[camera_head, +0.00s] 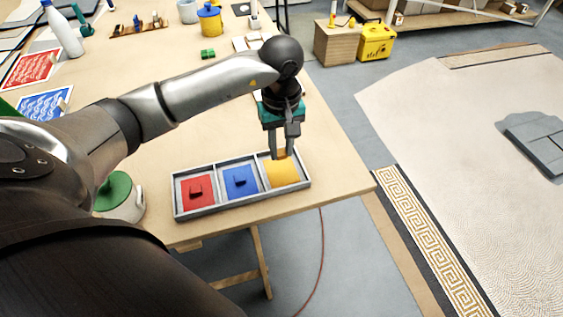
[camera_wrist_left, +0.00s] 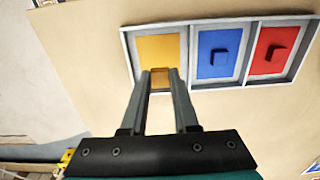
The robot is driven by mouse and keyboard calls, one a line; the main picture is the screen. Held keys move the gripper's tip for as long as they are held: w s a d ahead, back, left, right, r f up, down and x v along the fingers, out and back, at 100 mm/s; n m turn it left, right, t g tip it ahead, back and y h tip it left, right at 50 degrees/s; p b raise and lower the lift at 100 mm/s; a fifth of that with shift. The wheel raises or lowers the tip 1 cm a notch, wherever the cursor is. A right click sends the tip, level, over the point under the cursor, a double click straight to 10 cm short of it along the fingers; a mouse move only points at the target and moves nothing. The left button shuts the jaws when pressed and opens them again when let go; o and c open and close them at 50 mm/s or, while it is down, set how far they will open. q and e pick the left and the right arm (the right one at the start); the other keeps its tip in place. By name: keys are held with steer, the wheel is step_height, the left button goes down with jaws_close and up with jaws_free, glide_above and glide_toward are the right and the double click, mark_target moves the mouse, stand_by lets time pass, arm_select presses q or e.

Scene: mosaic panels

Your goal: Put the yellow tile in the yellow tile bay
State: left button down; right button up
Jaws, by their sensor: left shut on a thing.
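A grey tray (camera_head: 241,208) with three bays sits near the table's front edge. My left gripper (camera_head: 280,155) is over its right bay, fingers pointing down and shut on the yellow tile's knob (camera_wrist_left: 160,79). The yellow tile (camera_head: 282,174) shows at the right bay, which is at the left in the wrist view (camera_wrist_left: 158,48). I cannot tell whether it lies flat on the bay floor or slightly above. A red tile (camera_head: 205,186) is in the left bay and a blue tile (camera_head: 246,188) in the middle bay, each with a knob. My right gripper is out of view.
A lidded pot with a green top (camera_head: 113,190) stands left of the tray. A green block (camera_head: 207,54), a yellow pot (camera_head: 210,22) and a white bottle (camera_head: 62,28) are farther back. The table (camera_head: 335,165) is bare right of the tray up to its edge.

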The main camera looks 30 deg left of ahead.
mark_target(282, 157)
arm_select(q)
steer(key=shift+f, duration=2.65)
steer(key=shift+f+b, duration=0.2)
steer(key=shift+b, duration=0.2)
steer(key=c, duration=0.7)
jaws_free()
steer(key=shift+r, duration=0.1)
step_height(282, 157, up, 12)
steer(key=shift+r+p, duration=0.1)
steer(key=shift+p, duration=0.4)
